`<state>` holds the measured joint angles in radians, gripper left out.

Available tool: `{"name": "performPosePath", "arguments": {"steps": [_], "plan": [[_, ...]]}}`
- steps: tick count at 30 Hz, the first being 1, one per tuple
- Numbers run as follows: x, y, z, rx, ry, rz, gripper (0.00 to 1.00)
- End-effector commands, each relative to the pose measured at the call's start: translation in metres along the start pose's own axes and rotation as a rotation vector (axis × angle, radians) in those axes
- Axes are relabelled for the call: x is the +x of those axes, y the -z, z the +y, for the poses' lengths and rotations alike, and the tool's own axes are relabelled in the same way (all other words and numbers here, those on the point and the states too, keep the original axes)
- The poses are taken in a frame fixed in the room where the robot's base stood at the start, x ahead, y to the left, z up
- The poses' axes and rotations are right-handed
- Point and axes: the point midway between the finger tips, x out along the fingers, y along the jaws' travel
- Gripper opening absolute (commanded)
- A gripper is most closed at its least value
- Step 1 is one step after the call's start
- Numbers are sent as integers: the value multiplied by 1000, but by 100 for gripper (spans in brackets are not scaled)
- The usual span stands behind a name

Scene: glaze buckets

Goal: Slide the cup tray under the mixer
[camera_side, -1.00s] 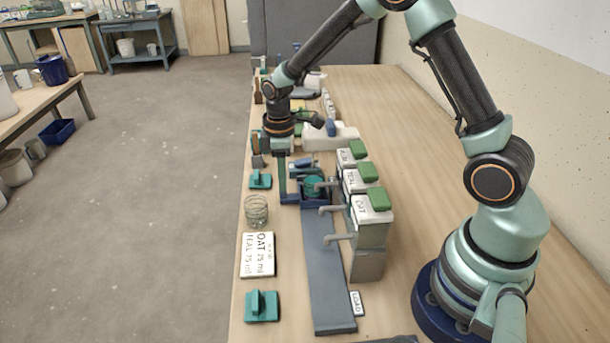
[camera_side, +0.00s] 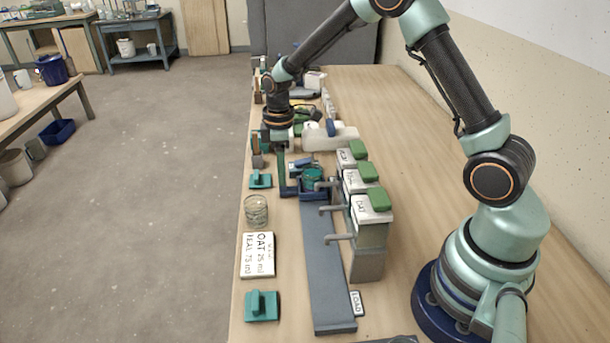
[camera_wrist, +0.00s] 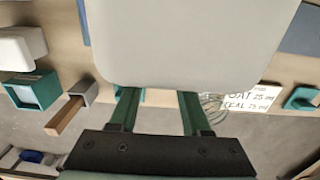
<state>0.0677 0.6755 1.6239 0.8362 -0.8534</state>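The blue cup tray (camera_side: 313,195) sits near the far end of the grey track (camera_side: 325,262), with a teal cup (camera_side: 313,176) in it. A small blue and grey device (camera_side: 302,163), perhaps the mixer, is just beyond the cup. My gripper (camera_side: 284,190) is low at the tray's left side, its fingers against or beside a short blue part there. In the wrist view, my gripper's green fingers (camera_wrist: 160,108) stand apart at their bases. A large pale panel (camera_wrist: 175,40) hides their tips, so I cannot see whether they grip the tray.
Dispensers with green lids (camera_side: 368,198) and spouts line the track's right side. A white jug (camera_side: 325,137) is farther back.

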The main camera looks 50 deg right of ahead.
Motion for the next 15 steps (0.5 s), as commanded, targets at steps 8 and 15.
{"name": "performPosePath", "arguments": {"steps": [8, 15], "plan": [[-2, -1, -1, 0, 2, -2, 47], [-26, -1, -1, 0, 2, -2, 47]]}}
